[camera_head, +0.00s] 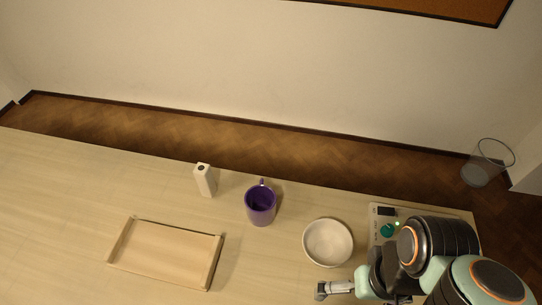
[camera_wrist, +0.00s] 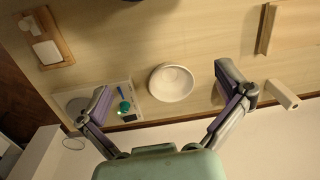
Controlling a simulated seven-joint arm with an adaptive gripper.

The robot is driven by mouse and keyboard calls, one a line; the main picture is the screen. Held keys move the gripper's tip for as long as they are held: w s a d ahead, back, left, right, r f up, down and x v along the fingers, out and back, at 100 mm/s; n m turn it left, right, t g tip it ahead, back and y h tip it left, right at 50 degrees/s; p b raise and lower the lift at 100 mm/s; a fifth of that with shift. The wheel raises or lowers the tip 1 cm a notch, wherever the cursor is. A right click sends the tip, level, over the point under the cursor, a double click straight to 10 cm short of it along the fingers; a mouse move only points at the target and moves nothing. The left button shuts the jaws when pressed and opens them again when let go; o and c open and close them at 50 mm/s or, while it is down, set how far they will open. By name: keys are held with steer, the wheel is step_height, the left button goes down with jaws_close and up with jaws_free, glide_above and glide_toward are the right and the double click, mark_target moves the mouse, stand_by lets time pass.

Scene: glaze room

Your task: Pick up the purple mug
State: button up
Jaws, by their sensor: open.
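The purple mug (camera_head: 260,208) stands upright on the pale table in the head view, near the table's far edge, with its handle pointing away toward that edge. My gripper (camera_head: 322,290) is at the lower right of the head view, below the white bowl and well apart from the mug. In the wrist view my gripper (camera_wrist: 163,80) has its two fingers wide apart with nothing between them in its grasp. The mug is not clearly visible in the wrist view; the right-hand finger may be covering it.
A white bowl (camera_head: 328,242) stands right of the mug, and a white box (camera_head: 204,180) stands left of it. A wooden tray (camera_head: 165,254) lies at the lower left. A device with a green knob (camera_head: 386,230) is beside my arm. A wire bin (camera_head: 486,164) stands on the floor.

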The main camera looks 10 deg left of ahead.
steer(key=w+r+m+t, duration=0.3)
steer(key=w+r+m, duration=0.15)
steer(key=w, duration=0.55)
steer(key=n+g, duration=0.2)
glide_above(261, 202)
steer(key=d, duration=0.3)
step_height(261, 202, down, 15)
steer(key=shift+r, duration=0.1)
steer(key=shift+g, duration=0.4)
steer(key=f, duration=0.1)
steer(key=s+a+f, duration=0.1)
steer(key=s+f, duration=0.1)
steer(key=f, duration=0.1)
steer(key=shift+s+a, duration=0.1)
steer(key=shift+a, duration=0.3)
steer(key=shift+s+a+f+n, duration=0.1)
steer(key=shift+a+f+n, duration=0.05)
steer(key=shift+f+n, duration=0.15)
step_height(261, 202, down, 6)
steer(key=shift+r, duration=0.1)
